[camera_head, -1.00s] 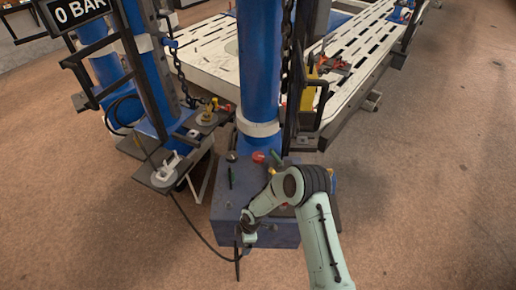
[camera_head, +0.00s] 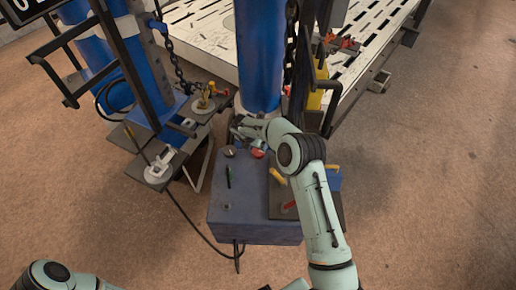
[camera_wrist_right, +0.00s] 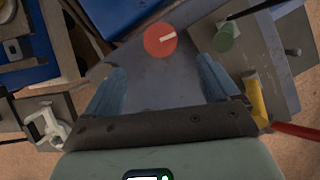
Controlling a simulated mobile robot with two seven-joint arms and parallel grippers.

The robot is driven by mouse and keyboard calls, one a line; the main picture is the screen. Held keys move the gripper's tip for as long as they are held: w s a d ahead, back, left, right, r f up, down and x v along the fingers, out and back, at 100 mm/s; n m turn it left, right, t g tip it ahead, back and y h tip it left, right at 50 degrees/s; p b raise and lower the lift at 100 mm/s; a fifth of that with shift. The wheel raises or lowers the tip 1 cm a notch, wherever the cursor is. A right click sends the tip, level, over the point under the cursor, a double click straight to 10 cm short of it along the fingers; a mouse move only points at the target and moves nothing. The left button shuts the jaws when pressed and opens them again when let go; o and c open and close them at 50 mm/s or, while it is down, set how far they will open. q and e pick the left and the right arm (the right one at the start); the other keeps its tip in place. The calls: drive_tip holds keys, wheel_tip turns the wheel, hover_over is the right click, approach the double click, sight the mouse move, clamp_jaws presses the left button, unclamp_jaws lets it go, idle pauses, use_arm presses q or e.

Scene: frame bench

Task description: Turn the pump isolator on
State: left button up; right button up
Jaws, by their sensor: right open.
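A red round knob with a white bar (camera_wrist_right: 160,40), which looks like the pump isolator, sits on the grey-blue top of a box. In the head view the red knob (camera_head: 257,153) is partly hidden by my right arm, near the foot of the blue post. My right gripper (camera_wrist_right: 159,68) is open and empty, its two blue-grey fingers spread below the knob in the wrist view. It appears apart from the knob. In the head view the right gripper (camera_head: 240,128) is beside the post, above the back of the box. My left gripper is out of view.
In the wrist view a green knob (camera_wrist_right: 226,36) is right of the red one. The blue post (camera_head: 260,60) rises behind.

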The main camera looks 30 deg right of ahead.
sight(258, 151)
drive_tip(key=p+x, duration=0.1)
drive_tip(key=x, duration=1)
drive_tip(key=shift+f+p, duration=0.1)
drive_tip(key=shift+p, duration=0.25)
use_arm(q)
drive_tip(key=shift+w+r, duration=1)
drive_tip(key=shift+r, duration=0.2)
use_arm(e)
drive_tip(key=c, duration=1.1)
drive_tip(key=shift+o, duration=0.2)
drive_tip(key=o, duration=1.1)
drive_tip(key=shift+c, duration=0.2)
